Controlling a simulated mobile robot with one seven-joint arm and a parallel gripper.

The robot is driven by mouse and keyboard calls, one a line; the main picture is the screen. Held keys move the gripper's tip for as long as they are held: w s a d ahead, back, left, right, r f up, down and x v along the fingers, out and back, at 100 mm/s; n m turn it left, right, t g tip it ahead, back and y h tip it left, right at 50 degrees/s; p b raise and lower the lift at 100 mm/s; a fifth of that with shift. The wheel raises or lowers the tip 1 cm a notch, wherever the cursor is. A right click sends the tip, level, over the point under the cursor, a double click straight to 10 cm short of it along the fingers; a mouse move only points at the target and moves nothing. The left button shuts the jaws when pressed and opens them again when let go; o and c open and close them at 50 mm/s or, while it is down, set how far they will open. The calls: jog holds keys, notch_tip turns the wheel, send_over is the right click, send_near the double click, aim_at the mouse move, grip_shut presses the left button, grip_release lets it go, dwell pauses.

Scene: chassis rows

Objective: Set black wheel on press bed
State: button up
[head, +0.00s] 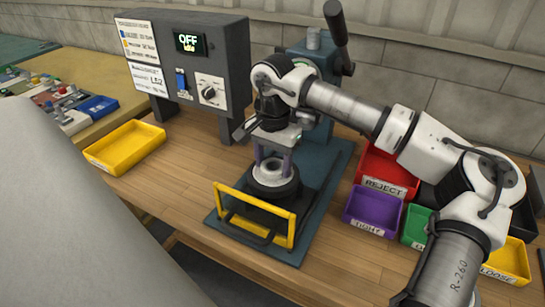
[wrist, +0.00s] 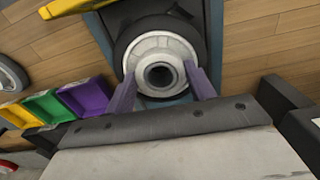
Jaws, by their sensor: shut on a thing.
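The black wheel (head: 274,190) has a pale grey hub and lies flat at the press bed (head: 303,205), behind the yellow guard frame (head: 255,214). My gripper (head: 273,171) points down from above, with its two purple fingers on either side of the hub, shut on the wheel. In the wrist view the wheel (wrist: 125,45) shows its round hub and central hole between the fingertips (wrist: 160,72). The wheel hides the bed right under it; I cannot tell whether it rests fully on it.
The press column with a black lever (head: 338,30) stands behind my gripper. A control box (head: 190,60) reading OFF is at back left, near a yellow tray (head: 124,147). Red (head: 385,168), purple (head: 373,208), green and yellow bins stand right.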

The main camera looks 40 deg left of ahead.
jog(key=shift+f, duration=0.4)
jog(key=shift+f+b, duration=1.1)
dwell(1.4)
jog(key=shift+f+b, duration=0.35)
jog(key=shift+f, duration=0.05)
jog(key=o, duration=1.3)
notch_tip(320, 180, up, 14)
jog(key=b, duration=0.1)
jog(key=shift+s+f, duration=0.1)
